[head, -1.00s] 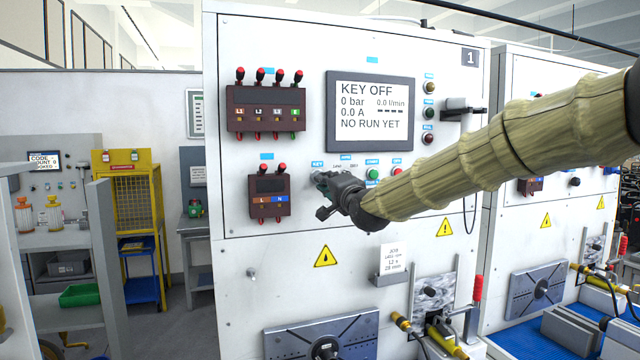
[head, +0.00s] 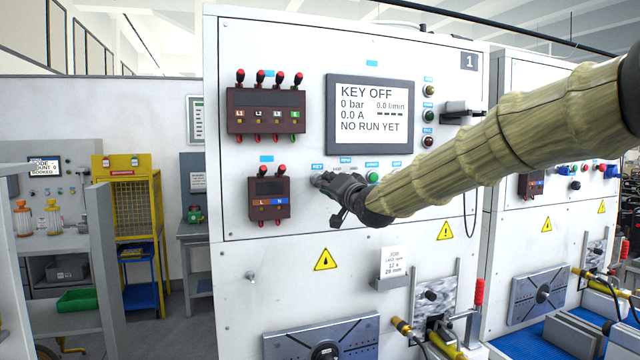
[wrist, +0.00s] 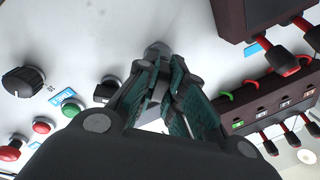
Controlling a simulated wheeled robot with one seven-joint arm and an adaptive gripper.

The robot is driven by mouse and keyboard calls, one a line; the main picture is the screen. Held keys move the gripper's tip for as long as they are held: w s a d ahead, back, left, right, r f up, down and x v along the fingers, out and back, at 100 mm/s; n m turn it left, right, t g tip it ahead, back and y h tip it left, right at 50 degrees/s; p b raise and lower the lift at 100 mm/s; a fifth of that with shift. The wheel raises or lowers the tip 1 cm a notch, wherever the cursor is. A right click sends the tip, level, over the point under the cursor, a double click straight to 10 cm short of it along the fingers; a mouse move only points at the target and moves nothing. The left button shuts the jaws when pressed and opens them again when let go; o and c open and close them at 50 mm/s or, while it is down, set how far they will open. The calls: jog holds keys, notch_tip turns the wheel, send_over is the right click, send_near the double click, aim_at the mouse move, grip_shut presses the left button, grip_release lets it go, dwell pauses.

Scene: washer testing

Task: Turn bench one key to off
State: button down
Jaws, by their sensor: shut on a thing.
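Bench one (head: 225,60) is the white panel marked 1. Its screen (head: 370,115) reads KEY OFF, 0 bar, 0.0 l/min, 0.0 A and NO RUN YET. My gripper (head: 322,182) is at the key switch, just under the blue KEY label (head: 317,167). In the wrist view, my gripper (wrist: 163,92) has its green-padded fingers closed around the key at the grey metal key switch (wrist: 157,49). The fingers hide most of the key, so its angle is hard to read.
A dark red terminal box (head: 269,186) is close left of the gripper, with a larger one (head: 265,110) above. A green button (head: 373,178) is to the right. In the wrist view, a black knob (wrist: 22,80) and red button (wrist: 42,125) lie left.

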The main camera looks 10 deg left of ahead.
jog(key=shift+n, duration=0.9)
jog(key=n, duration=0.3)
jog(key=shift+r+g, duration=0.1)
jog(key=shift+g, duration=0.3)
jog(key=shift+n, duration=0.4)
jog(key=n, duration=0.3)
jog(key=shift+r+n+b, duration=0.1)
jog(key=shift+n+b, duration=0.2)
jog(key=shift+b, duration=0.05)
jog(key=c, duration=1.4)
grip_release()
jog(key=shift+c, duration=0.2)
jog(key=shift+d, duration=0.1)
